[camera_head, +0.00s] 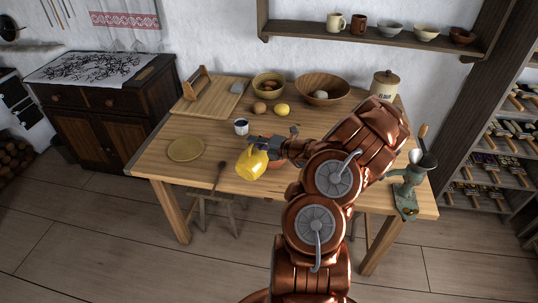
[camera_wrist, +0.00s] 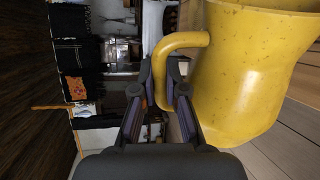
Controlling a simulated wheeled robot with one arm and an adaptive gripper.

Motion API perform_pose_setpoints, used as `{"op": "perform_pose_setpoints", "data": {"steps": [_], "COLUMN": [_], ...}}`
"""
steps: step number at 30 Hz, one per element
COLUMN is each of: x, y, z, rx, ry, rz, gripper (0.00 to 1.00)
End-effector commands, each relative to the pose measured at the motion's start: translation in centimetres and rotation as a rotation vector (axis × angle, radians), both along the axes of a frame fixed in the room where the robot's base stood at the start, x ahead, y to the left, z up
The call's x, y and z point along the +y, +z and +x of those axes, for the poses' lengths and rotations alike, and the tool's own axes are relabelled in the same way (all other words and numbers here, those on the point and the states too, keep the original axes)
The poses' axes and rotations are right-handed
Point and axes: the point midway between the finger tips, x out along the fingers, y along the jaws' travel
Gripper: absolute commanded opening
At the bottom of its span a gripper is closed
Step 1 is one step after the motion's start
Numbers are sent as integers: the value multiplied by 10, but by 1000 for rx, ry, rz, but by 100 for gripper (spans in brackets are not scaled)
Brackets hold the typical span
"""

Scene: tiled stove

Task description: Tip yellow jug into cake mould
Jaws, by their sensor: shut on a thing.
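The yellow jug (camera_head: 252,164) is held off the table near its front edge, left of my arm, and looks tilted. In the wrist view the jug (camera_wrist: 245,75) fills the right side, with its handle between the fingers of my gripper (camera_wrist: 164,90). My gripper (camera_head: 264,143) is shut on that handle. A reddish-brown bowl-like thing (camera_head: 274,152), perhaps the cake mould, shows just behind the jug and is mostly hidden by my gripper and arm. The inside of the jug does not show.
A white-and-dark mug (camera_head: 241,126) stands close behind the jug. A yellow plate (camera_head: 185,149) lies to the left. An egg (camera_head: 259,107), a lemon (camera_head: 282,110) and bowls (camera_head: 325,85) stand further back. A green grinder (camera_head: 408,190) is at the right edge.

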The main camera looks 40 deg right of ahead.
Motion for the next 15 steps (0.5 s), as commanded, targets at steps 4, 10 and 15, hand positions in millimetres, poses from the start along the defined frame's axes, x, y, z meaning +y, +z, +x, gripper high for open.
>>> {"op": "perform_pose_setpoints", "data": {"steps": [4,10,15], "x": [-1,-3,-4], "y": [2,2,3], "z": [0,1,1], "rx": [0,3,6], "ry": [0,0,0], "rz": [7,17,28], "gripper": [0,0,0]}}
